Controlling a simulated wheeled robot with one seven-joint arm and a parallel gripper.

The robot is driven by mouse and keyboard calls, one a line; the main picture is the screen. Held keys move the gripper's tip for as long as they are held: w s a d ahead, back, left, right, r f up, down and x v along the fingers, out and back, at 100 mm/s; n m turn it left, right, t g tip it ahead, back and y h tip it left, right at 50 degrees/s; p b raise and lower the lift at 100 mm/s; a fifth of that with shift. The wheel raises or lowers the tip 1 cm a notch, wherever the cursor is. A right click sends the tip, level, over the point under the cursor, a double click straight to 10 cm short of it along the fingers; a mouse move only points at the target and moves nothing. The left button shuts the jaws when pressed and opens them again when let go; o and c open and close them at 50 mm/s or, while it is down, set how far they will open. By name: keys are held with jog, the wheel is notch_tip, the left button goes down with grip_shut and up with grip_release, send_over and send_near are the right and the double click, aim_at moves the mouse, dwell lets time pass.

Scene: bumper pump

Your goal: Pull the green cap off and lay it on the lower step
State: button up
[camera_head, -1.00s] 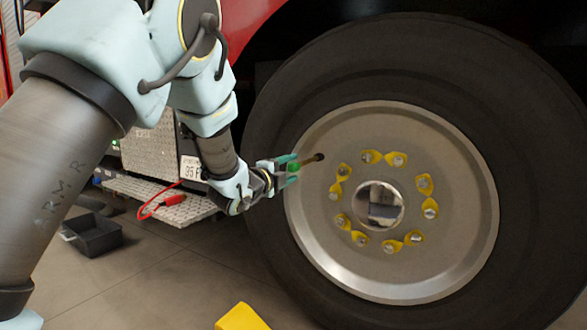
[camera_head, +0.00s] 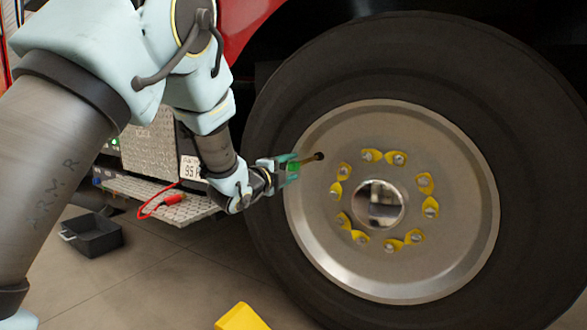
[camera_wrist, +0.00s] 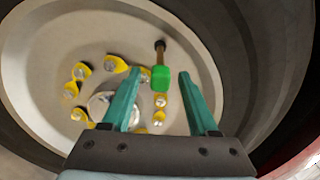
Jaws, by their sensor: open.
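The green cap (camera_wrist: 160,78) sits on the end of a thin brass-coloured valve stem (camera_wrist: 160,50) that stands out from the wheel. In the head view the cap (camera_head: 293,168) is partly hidden by my gripper (camera_head: 294,168). In the wrist view my gripper (camera_wrist: 154,88) is open, one teal finger on each side of the cap, with a gap to each. The lower step (camera_head: 150,194) is a metal tread plate left of the tyre, under the red vehicle.
The big wheel rim (camera_head: 440,255) has yellow nut markers around its hub. A red clamp with a red cable (camera_head: 172,200) lies on the lower step. A black tray (camera_head: 92,236) stands on the floor, and a yellow object (camera_head: 241,317) lies at the front.

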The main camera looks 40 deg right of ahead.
grip_shut()
dwell(0.5)
dwell(1.0)
jog(key=shift+b+v, duration=0.9)
jog(key=shift+v, duration=2.1)
